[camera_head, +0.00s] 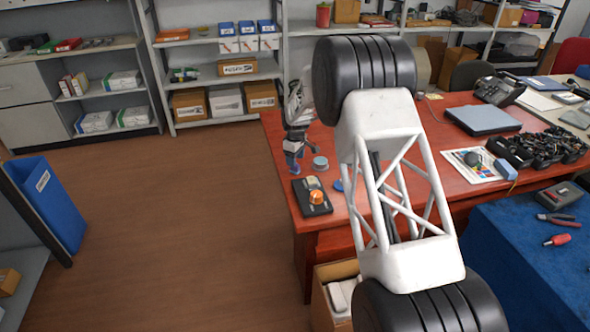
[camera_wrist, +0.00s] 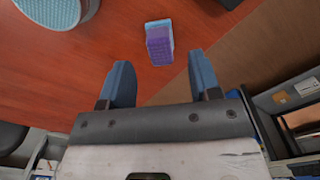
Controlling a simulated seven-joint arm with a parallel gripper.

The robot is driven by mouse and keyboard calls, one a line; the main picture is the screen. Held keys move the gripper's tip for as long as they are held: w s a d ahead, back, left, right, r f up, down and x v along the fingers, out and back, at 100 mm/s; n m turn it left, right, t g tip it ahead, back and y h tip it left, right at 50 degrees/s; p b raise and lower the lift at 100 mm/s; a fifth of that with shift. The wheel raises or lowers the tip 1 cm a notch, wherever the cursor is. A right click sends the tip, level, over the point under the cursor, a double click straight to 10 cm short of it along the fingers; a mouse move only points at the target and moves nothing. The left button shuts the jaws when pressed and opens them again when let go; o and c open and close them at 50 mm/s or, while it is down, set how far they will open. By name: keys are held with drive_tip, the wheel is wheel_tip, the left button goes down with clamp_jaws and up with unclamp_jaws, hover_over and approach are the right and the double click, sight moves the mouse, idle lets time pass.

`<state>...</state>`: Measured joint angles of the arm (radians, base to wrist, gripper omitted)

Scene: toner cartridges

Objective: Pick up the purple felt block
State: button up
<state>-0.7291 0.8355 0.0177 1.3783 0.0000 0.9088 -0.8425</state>
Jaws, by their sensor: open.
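The purple felt block (camera_wrist: 160,47) stands on the red-brown tabletop in the wrist view, with a paler grey-blue part at its far end. My gripper (camera_wrist: 159,60) is open, with one blue finger to the left of the block and one to the right. The block lies between and slightly beyond the fingertips; neither finger appears to touch it. In the head view my gripper (camera_head: 291,160) is low over the far left edge of the red desk. I cannot make out the block clearly there.
A round tin (camera_head: 320,163) with a teal top stands close right of my gripper; it shows at upper left in the wrist view (camera_wrist: 55,10). A black tray (camera_head: 322,209) with an orange knob-like object lies nearer. The desk's left edge is close; floor lies beyond.

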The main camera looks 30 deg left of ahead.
drive_tip(key=shift+f, duration=2)
clamp_jaws()
drive_tip(key=shift+r, duration=0.15)
drive_tip(key=shift+r, duration=4.9)
